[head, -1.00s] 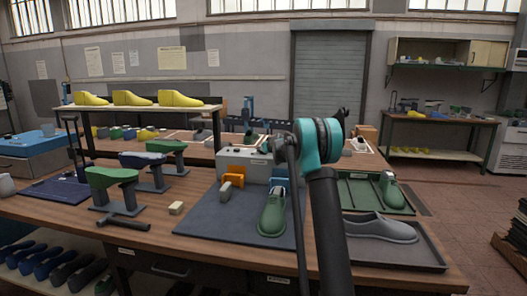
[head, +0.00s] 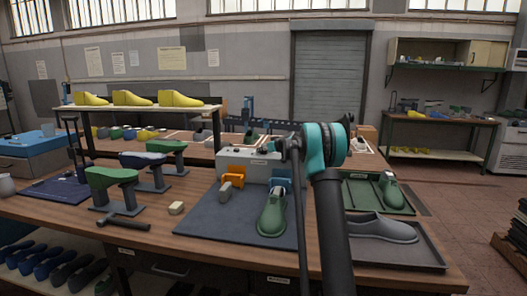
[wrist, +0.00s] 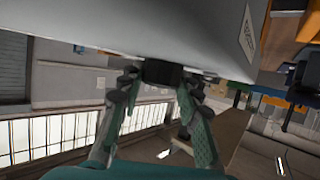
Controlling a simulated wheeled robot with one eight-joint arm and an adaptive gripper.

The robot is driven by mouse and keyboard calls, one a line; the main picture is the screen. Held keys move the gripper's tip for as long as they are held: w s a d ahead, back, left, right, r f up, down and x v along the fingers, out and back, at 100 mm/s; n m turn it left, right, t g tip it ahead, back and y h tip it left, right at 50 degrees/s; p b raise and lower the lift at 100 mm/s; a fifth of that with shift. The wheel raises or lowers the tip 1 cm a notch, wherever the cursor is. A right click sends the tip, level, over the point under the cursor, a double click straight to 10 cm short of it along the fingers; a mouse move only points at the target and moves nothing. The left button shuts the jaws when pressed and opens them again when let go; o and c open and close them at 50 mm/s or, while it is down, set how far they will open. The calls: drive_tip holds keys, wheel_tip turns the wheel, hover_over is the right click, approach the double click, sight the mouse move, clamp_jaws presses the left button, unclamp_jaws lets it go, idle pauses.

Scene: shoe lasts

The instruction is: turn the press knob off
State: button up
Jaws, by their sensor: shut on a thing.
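The press is a pale grey box (head: 245,167) at the back of the dark mat, with an orange block and a blue block at its front. In the wrist view its grey casing (wrist: 150,25) fills the top, with a white label on the right. A dark knob (wrist: 162,72) sticks out from the casing. My gripper (wrist: 160,78) is shut on the knob, one green-padded finger on each side. In the head view my arm covers the gripper and the knob. I cannot read the knob's setting.
A green shoe (head: 272,213) stands on the dark mat (head: 215,220) in front of the press. A tray with a grey shoe (head: 380,228) and a green tray (head: 358,194) lie to the right. Green lasts on stands (head: 112,177) and a hammer (head: 123,223) are left.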

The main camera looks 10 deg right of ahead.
drive_tip(key=shift+f, duration=0.1)
drive_tip(key=o, duration=1.2)
drive_tip(key=v, duration=1.2)
